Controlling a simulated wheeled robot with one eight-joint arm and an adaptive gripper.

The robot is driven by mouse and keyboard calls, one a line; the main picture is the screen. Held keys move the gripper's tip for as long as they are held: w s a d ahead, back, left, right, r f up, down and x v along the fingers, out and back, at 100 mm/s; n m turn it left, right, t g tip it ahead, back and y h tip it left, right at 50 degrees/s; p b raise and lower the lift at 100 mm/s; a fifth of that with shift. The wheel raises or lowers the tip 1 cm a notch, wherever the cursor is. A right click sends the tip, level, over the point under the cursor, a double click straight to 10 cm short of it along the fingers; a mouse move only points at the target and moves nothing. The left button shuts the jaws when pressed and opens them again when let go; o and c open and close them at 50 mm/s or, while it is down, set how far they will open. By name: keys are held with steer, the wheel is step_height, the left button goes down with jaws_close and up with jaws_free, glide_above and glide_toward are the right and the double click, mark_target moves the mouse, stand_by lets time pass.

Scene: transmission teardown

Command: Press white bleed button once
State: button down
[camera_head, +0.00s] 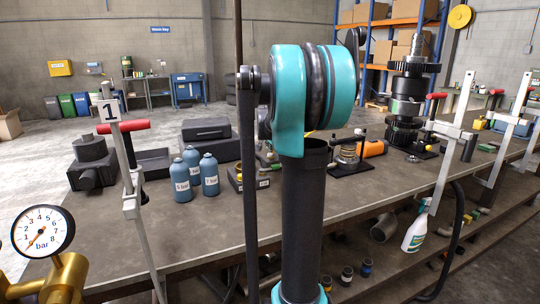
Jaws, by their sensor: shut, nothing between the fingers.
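I cannot make out a white bleed button anywhere in this view. A round pressure gauge (43,231) marked "bar" stands at the lower left on a brass fitting (64,280). Its orange needle points to the lower left, near the low end of the scale. My own teal and black arm rises through the middle of the picture and hides part of the bench behind it. My gripper is not visible in this view.
A long grey workbench (240,220) holds blue bottles (210,175), black boxes (206,129), a gear stack (407,100) and an orange part (372,148). A pale clamp (131,190) marked "1" with a red handle stands at its front left edge. A spray bottle (414,233) is below.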

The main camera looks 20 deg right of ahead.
steer(key=shift+r, duration=0.1)
steer(key=shift+r, duration=2.5)
